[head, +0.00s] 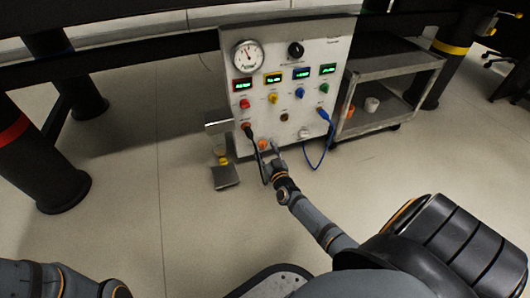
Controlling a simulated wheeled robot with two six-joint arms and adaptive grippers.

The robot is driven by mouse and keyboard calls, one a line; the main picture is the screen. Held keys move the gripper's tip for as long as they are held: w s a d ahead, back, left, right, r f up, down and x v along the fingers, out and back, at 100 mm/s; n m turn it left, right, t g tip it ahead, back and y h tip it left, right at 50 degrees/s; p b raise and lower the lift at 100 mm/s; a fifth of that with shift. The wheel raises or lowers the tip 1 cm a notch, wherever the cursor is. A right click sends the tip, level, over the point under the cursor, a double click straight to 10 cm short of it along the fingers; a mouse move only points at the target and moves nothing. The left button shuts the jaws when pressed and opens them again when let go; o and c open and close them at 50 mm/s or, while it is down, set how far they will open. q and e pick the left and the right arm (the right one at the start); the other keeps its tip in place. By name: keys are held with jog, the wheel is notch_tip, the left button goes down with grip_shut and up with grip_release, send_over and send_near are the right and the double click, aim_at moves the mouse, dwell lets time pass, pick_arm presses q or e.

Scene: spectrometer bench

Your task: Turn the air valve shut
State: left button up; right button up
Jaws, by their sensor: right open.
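The white instrument panel (310,110) stands upright on the floor ahead. Low on its front is a small orange part (263,144), possibly the air valve; it is too small to tell its shape or how it is turned. My right gripper (270,152) is open at the panel's lower edge, with its fingers close beside the orange part. I cannot tell whether they touch it. The gripper partly covers the panel's bottom there. Only links of my left arm show at the bottom left; its gripper is out of view.
A black cable (254,152) hangs from the panel right beside my right gripper. A blue cable (326,140) loops at the panel's lower right. A metal bracket with a yellow part (222,160) stands at its left. A grey cart (385,118) is to the right. The floor in front is clear.

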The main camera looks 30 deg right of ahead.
jog(key=shift+w+d, duration=0.1)
jog(key=shift+w, duration=0.15)
